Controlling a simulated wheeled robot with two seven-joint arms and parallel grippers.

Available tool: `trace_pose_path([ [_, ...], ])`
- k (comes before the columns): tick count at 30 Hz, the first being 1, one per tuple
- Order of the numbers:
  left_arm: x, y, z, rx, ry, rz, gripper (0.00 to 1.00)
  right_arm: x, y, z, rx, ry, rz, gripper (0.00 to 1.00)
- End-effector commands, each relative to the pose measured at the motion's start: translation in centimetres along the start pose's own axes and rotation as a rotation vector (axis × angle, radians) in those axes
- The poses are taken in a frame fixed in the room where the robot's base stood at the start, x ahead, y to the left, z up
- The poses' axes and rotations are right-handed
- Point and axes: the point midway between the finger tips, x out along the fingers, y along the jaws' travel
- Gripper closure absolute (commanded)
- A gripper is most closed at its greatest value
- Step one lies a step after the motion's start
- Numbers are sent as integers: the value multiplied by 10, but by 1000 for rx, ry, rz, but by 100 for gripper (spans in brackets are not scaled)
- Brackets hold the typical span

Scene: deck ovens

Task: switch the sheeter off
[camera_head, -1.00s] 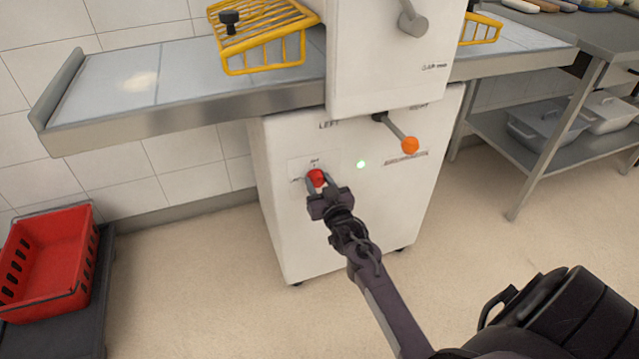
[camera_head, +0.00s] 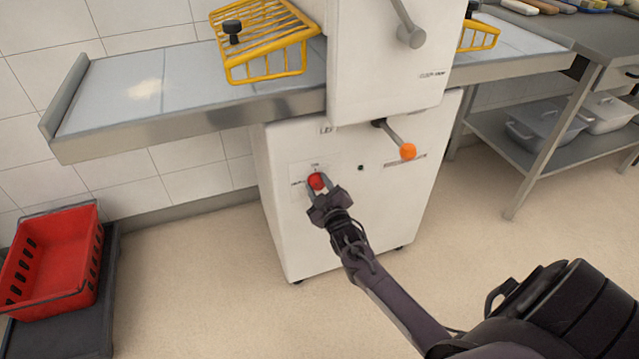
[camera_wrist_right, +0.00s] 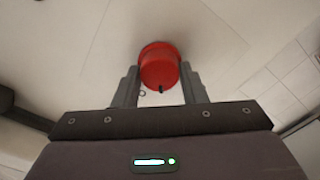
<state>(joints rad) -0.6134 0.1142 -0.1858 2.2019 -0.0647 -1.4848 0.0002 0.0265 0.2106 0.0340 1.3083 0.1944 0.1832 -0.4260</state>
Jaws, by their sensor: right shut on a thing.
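The sheeter (camera_head: 350,220) is a white machine with a grey belt table on each side. A red knob (camera_head: 317,181) sits on a small label plate on its front. The small round lamp (camera_head: 361,168) to the right of the knob is dark. My right gripper (camera_head: 319,184) is at the knob, with its fingers shut on the knob's two sides. In the right wrist view the red knob (camera_wrist_right: 159,68) stands between the two fingertips (camera_wrist_right: 160,84). A dark mark shows at the knob's lower edge. My left gripper is not in view.
A lever with an orange ball (camera_head: 407,151) sticks out right of the knob. Yellow guards (camera_head: 262,40) stand over the belt (camera_head: 110,90). A red crate (camera_head: 50,262) is at the left, and a steel table (camera_head: 560,150) at the right. The floor between is clear.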

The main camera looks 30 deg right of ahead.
Motion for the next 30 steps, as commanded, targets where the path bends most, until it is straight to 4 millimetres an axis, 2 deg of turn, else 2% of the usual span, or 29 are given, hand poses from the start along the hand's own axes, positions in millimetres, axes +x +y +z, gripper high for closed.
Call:
trace_pose_path([
  [6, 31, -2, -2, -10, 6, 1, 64, 1, 1, -2, -208, 2, 0, 85],
  [15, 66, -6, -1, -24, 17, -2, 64, 0, -1, -1, -490, 1, 0, 85],
  [30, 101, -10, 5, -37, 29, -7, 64, 0, -3, 0, -834, 1, 0, 85],
])
